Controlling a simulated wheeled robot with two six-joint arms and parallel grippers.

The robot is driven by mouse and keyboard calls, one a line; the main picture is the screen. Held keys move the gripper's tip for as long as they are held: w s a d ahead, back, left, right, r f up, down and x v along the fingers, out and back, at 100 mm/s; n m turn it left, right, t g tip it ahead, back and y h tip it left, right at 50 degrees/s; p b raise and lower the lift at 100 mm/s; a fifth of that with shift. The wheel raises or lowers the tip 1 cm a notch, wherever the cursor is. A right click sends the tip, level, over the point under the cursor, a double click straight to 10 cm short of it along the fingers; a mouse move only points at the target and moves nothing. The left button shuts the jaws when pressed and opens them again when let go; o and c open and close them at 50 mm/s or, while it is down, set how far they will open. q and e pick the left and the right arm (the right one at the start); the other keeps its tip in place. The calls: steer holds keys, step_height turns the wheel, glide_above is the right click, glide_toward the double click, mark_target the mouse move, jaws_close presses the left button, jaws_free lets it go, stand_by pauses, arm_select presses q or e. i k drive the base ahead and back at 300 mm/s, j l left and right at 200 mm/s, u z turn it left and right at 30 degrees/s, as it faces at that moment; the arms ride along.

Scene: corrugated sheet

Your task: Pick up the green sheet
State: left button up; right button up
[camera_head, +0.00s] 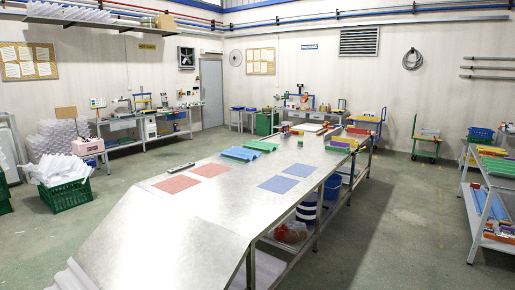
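The green sheet (262,146) is a small corrugated sheet lying flat near the middle of the long metal table (215,215). A blue corrugated sheet (239,154) lies close beside it on the near-left side; I cannot tell whether their edges touch. Neither of my grippers shows in the head view, so I see nothing holding the green sheet.
Red patches (177,184) and blue patches (278,184) mark the tabletop nearer me. A dark bar (181,168) lies at the left edge. A small green block (300,143) and colored bins (341,144) stand farther back. A green crate (66,195) is on the floor at left.

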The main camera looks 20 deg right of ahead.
mark_target(260, 146)
steer(key=i+l+z, duration=0.65)
steer(key=z, duration=0.15)
steer(key=i+l+z, duration=0.2)
steer(key=i+z, duration=0.75)
steer(key=i, duration=2.4)
steer(key=i+u, duration=0.15)
steer(key=i, duration=0.75)
steer(key=i+z, duration=0.1)
steer(key=i, duration=5.45)
steer(key=l+z, duration=0.05)
steer(key=l, duration=0.05)
